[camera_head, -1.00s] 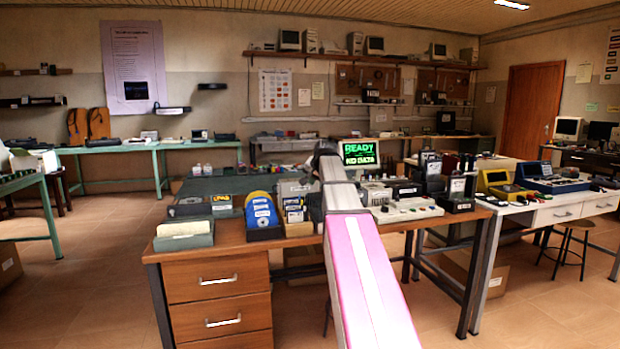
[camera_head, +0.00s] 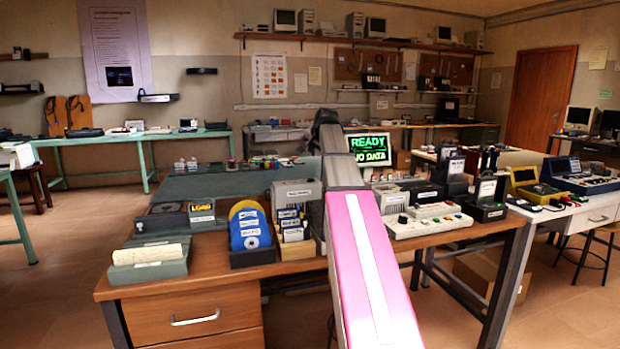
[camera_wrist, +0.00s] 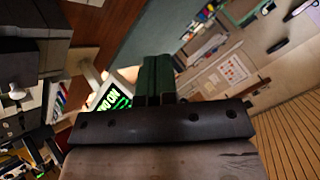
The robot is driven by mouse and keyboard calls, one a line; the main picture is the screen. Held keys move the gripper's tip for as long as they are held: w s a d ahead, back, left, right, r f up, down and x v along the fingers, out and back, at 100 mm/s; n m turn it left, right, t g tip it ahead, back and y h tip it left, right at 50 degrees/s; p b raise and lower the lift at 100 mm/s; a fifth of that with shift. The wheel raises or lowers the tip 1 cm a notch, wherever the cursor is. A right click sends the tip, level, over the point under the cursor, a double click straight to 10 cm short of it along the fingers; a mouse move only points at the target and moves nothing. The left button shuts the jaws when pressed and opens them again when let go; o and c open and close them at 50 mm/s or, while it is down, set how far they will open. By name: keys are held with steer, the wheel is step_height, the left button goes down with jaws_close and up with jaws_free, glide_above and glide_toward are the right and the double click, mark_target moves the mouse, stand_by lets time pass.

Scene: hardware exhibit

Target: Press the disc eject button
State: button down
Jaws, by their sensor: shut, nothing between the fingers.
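I cannot pick out the disc eject button in either view. A pale control panel (camera_head: 425,222) with small coloured buttons lies on the wooden desk, right of my arm. A monitor (camera_head: 369,150) behind it shows green text, "READY" and "NO DATA". The monitor also shows tilted in the wrist view (camera_wrist: 112,102), left of the fingers. My gripper (camera_wrist: 158,62) is shut and empty in the wrist view, with its dark fingers side by side and apart from the desk things. My own arm hides it in the head view.
The wooden desk (camera_head: 190,292) stands close in front. It holds a blue and yellow disc rack (camera_head: 249,232), a card tray (camera_head: 150,262) and a dark cartridge device (camera_head: 487,200). A white table (camera_head: 590,215) stands at right. Open floor lies at left.

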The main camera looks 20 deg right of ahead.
mark_target(312, 179)
stand_by(0.3)
steer(key=shift+f, duration=4.4)
steer(key=shift+f, duration=0.1)
steer(key=shift+f, duration=0.35)
steer(key=shift+f, duration=0.35)
steer(key=shift+r, duration=0.8)
